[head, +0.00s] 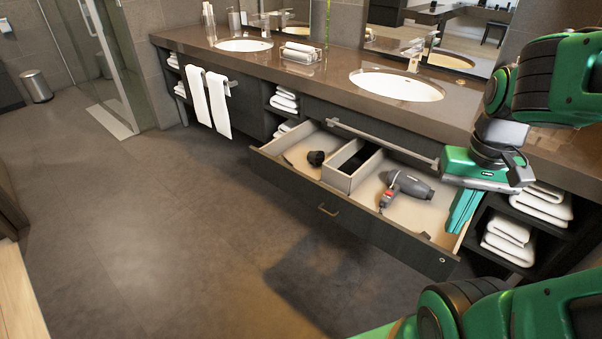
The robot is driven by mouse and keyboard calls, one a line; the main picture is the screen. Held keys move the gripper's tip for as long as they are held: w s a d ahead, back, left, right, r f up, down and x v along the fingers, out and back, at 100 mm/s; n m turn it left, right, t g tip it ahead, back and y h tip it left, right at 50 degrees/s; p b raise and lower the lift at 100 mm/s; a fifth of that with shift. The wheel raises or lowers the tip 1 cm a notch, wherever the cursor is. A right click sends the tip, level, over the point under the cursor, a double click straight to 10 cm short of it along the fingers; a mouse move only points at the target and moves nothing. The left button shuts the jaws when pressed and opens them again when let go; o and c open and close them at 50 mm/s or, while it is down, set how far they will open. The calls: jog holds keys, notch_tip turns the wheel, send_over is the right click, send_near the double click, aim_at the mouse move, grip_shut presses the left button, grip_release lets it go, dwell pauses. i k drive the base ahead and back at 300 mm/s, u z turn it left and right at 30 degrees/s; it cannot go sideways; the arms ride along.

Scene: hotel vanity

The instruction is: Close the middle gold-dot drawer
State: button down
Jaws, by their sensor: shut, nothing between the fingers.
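A wide dark drawer (352,221) stands pulled out below the vanity counter, with a small gold handle on its front. A small round pale dot (442,260) shows near the right end of that front; its exact colour is hard to tell. Inside the drawer are a grey hair dryer (412,186), a small black object (316,158) and a divider box (352,164). My gripper (458,226) is shut and empty. Its green fingers point down at the drawer's right end, overlapping it in the picture; I cannot tell whether they touch it.
The brown counter (300,80) with two white sinks runs above the drawer. A long metal bar (380,143) is on the cabinet face behind it. Folded towels (510,236) sit on open shelves at the right. White towels (218,104) hang at the left. The floor in front is clear.

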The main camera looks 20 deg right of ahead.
aim_at(352, 202)
jog(key=z, duration=0.05)
jog(key=i, duration=1)
jog(key=u, duration=0.05)
